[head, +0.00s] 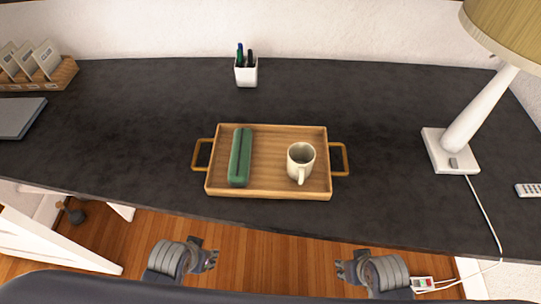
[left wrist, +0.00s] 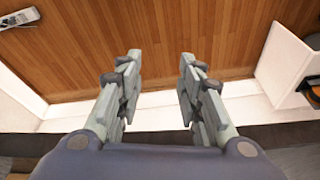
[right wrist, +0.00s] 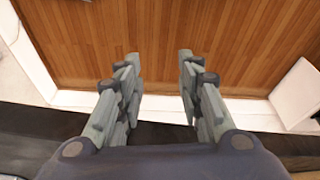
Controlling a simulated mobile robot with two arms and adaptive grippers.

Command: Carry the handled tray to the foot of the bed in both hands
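The wooden handled tray (head: 270,194) lies flat on the dark desk, near its front edge. It has a handle at its left end (head: 200,155) and one at its right end (head: 341,159). A green case (head: 240,157) lies on its left part and a cream mug (head: 300,160) stands on its right part. My left gripper (head: 213,261) is below and in front of the desk edge, apart from the tray. It is open and empty in the left wrist view (left wrist: 160,75). My right gripper (head: 341,268) is likewise apart, open and empty in the right wrist view (right wrist: 160,75). The bed is not in view.
A white lamp (head: 453,152) stands on the desk (head: 370,105) at right, its cord hanging over the front edge to a power strip (head: 423,283). A pen cup (head: 246,74) stands behind the tray. A wooden organiser (head: 50,79) and a laptop (head: 18,118) are at left.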

